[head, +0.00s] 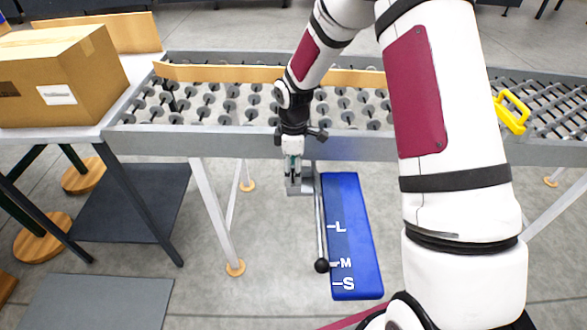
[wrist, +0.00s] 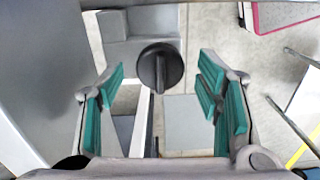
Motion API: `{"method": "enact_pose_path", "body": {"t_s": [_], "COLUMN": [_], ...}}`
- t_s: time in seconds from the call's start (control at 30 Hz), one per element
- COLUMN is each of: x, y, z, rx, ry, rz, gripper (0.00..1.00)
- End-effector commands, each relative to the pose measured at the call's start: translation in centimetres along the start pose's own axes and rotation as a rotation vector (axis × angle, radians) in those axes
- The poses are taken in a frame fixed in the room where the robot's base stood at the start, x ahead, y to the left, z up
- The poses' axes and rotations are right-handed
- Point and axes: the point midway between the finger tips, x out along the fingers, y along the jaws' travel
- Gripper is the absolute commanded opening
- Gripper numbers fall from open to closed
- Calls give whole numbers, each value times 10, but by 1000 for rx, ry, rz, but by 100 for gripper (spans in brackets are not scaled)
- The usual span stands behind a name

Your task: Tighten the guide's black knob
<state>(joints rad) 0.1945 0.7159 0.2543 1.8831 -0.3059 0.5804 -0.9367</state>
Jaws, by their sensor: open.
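The black knob (wrist: 160,67) is round with a raised bar across its face and sits on a grey bracket (wrist: 135,24). In the wrist view it shows between the tips of my open gripper (wrist: 163,72), with clear gaps on both sides; I cannot tell how far beyond the tips it lies. The bar stands nearly upright in that view. In the head view my gripper (head: 292,170) points down at the grey bracket (head: 300,187) by the conveyor's front rail, and the knob is hidden. A rod with a black ball end (head: 321,265) runs from there along a blue plate (head: 350,220) marked L, M and S.
The roller conveyor's grey front rail (head: 230,144) is close behind my gripper. A wooden guide board (head: 225,74) lies across the rollers. A cardboard box (head: 65,75) stands on the left table, and a yellow handle (head: 512,110) is at the right. Floor is open below.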

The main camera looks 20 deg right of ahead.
Motion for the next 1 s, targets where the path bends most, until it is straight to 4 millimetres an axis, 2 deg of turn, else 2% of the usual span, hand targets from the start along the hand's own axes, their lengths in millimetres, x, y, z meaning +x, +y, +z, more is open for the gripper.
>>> {"method": "enact_pose_path", "body": {"t_s": [0.33,0.5,0.57,1.0], "x": [4,4,4,4], "y": [0,0,0,0], "z": [0,0,0,0], "rx": [-1,-1,-1,76], "ry": [0,0,0,-1], "rz": [0,0,0,0], "gripper": [59,21,10,10]}}
